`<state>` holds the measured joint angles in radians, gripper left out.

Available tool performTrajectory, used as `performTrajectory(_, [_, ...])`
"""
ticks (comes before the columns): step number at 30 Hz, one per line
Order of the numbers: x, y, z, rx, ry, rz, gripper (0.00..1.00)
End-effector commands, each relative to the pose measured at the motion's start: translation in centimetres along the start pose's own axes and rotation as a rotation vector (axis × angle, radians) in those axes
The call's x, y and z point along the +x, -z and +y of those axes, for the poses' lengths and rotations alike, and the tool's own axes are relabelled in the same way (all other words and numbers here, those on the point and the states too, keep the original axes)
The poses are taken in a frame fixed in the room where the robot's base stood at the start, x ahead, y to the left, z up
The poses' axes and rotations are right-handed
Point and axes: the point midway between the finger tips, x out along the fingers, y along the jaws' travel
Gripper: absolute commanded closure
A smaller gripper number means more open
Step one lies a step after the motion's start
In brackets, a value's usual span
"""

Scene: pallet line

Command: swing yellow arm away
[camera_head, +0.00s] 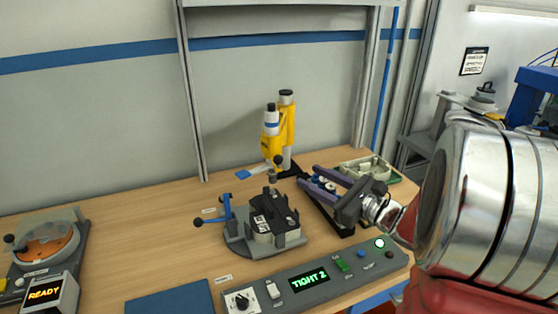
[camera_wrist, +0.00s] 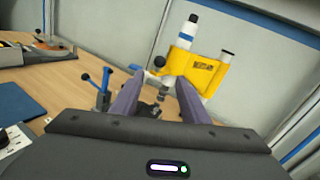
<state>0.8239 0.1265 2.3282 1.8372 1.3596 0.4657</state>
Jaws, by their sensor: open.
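The yellow arm (camera_head: 287,124) stands on a white post at the back of the bench, with a second upright cylinder beside it and a dark round knob low on its left. In the wrist view the yellow arm (camera_wrist: 195,66) is ahead of my fingers, with its black knob (camera_wrist: 159,62) to the left. My gripper (camera_head: 318,178) is open and empty, its purple fingers pointing left, in front of and below the yellow arm. I see no contact between them. A black and grey unit (camera_head: 270,215) sits in a fixture below the yellow arm's tool tip.
A blue-handled clamp (camera_head: 226,207) stands left of the fixture. A control box (camera_head: 310,281) reading "TIGHT 2" is at the front. The bench's left middle is clear.

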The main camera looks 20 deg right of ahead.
Motion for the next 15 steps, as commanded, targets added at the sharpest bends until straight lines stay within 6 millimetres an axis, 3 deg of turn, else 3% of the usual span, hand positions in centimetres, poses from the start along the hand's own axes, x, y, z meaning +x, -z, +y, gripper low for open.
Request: performTrajectory(15, [6.0, 0.0, 0.1, -0.001, -0.005, 0.000, 0.59])
